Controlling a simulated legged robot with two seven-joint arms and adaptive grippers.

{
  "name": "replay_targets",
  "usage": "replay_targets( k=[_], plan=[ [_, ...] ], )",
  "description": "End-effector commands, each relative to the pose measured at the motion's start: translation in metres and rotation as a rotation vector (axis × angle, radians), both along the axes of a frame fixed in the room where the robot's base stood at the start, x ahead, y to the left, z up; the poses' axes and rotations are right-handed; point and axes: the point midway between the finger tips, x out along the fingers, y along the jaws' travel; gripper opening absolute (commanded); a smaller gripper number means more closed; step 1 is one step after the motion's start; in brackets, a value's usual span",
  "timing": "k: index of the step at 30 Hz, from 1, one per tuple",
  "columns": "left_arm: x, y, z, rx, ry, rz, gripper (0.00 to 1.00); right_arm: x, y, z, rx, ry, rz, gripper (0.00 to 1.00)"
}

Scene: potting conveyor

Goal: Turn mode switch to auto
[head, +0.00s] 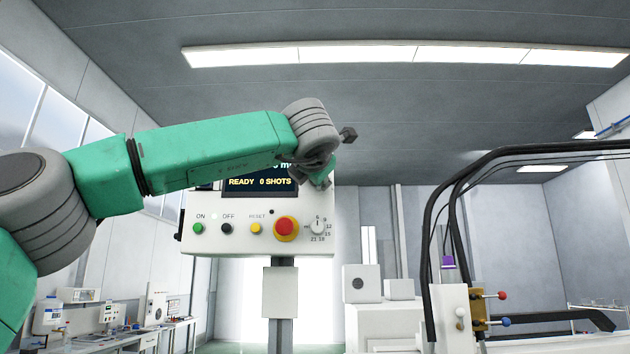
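A white control panel (190,240) stands on a post ahead of me. It has a green ON button (198,228), a black OFF button (226,229), a yellow RESET button (256,229) and a red stop button (285,228). A white rotary knob (318,227) with numbers around it sits at the lower right. The screen (262,182) reads "READY 0 SHOTS". No switch marked auto shows; my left arm hides the panel's upper part. My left gripper (322,172) is near the panel's upper right, partly hidden by its wrist, so its opening is unclear. My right gripper is out of view.
Black hoses (430,220) arch over a white machine with a brass block (480,309) at the right. White boxes (362,284) stand behind the panel to the right. A bench (120,338) with equipment lies along the left wall. The space right of the panel looks open.

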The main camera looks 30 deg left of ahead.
Motion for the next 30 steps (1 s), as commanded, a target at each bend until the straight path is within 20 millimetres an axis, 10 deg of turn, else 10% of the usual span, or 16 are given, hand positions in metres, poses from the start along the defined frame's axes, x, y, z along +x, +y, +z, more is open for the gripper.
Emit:
replay_targets(
  k=[17, 18, 20, 30],
  plan=[
    [-0.0007, -0.0007, 0.0026, 0.033, 0.013, -0.001, 0.00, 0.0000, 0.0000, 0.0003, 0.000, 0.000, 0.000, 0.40],
    [-0.0007, -0.0007, 0.0024, 0.033, 0.013, -0.001, 0.27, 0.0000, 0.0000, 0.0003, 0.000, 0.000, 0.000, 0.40],
    [-0.0006, -0.0008, 0.0021, 0.032, 0.014, -0.002, 0.43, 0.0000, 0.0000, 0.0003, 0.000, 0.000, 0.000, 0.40],
    [-0.0014, -0.0015, 0.0003, 0.031, 0.017, -0.001, 0.43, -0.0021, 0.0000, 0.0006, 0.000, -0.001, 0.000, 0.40]
  ],
)
